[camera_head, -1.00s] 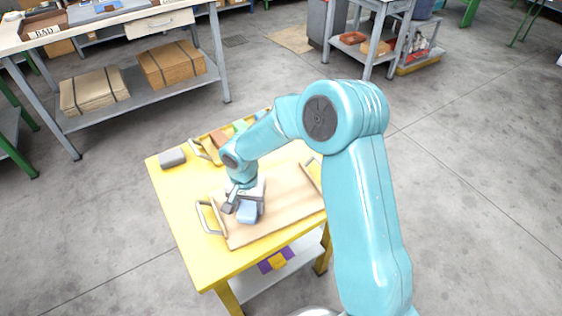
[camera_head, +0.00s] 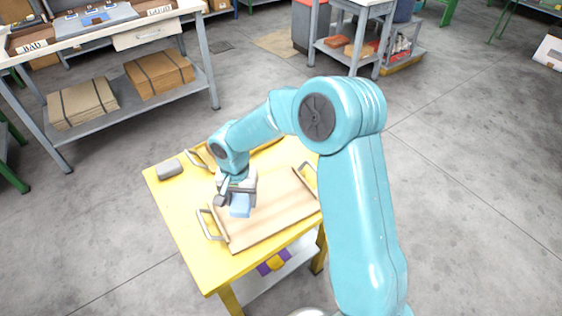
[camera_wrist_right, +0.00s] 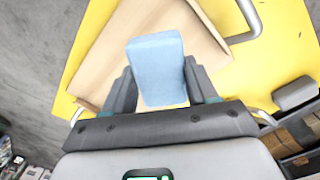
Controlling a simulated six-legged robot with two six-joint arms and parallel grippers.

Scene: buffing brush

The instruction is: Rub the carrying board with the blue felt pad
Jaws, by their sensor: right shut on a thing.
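The carrying board (camera_head: 272,214) is a light wooden board with grey metal handles, lying on the yellow table; it also shows in the right wrist view (camera_wrist_right: 105,65). My right gripper (camera_head: 238,196) is over the left part of the board. It is shut on the blue felt pad (camera_head: 240,208), which sits between the two fingers in the right wrist view (camera_wrist_right: 158,68). The pad is at the board's surface or just above it; I cannot tell whether it touches. My left gripper is not in view.
A grey block (camera_head: 169,169) lies on the yellow table (camera_head: 186,222) at its back left corner. A yellow tray (camera_head: 268,147) at the back is partly hidden by my right arm. A workbench (camera_head: 100,36) with boxes stands at the back left.

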